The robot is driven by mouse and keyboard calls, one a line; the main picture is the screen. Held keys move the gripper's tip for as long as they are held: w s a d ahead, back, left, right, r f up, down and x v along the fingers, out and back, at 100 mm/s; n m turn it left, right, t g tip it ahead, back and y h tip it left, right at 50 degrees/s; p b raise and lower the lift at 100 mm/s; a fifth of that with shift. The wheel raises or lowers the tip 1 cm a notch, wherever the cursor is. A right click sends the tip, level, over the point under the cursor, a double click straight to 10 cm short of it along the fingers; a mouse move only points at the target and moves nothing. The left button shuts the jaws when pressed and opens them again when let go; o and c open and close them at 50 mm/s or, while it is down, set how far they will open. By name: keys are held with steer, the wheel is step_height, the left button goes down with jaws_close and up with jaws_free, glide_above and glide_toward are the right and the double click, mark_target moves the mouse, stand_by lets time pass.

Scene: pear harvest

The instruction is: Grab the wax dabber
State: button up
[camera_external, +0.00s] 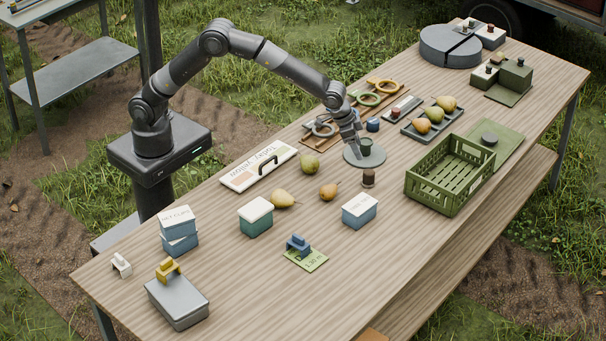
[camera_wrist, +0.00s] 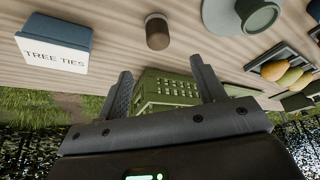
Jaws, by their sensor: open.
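A small brown cylinder (camera_external: 368,178) with a darker top stands upright on the wooden table; it may be the wax dabber, but I cannot be sure. It also shows in the wrist view (camera_wrist: 157,32), beyond my open fingertips and apart from them. A dark green cup-like piece (camera_external: 366,146) stands on the disc, close to my gripper. In the wrist view, my gripper (camera_wrist: 160,68) is open with nothing between its fingers.
A green crate (camera_external: 432,190) stands to the right. Behind are a tray (camera_external: 407,128) with several pears and a rack of ringed tools (camera_external: 335,133). The front right table is clear.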

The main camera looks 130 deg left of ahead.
mark_target(369, 172)
steer(key=x, duration=0.6)
steer(key=shift+a+f, duration=0.25)
steer(key=shift+a, duration=0.15)
steer(key=shift+d+x, duration=0.2)
steer(key=shift+x, duration=1.15)
steer(key=shift+d+x, duration=0.2)
steer(key=shift+x, duration=1.2)
steer(key=shift+w, duration=0.15)
steer(key=shift+c, duration=0.3)
steer(key=c, duration=1)
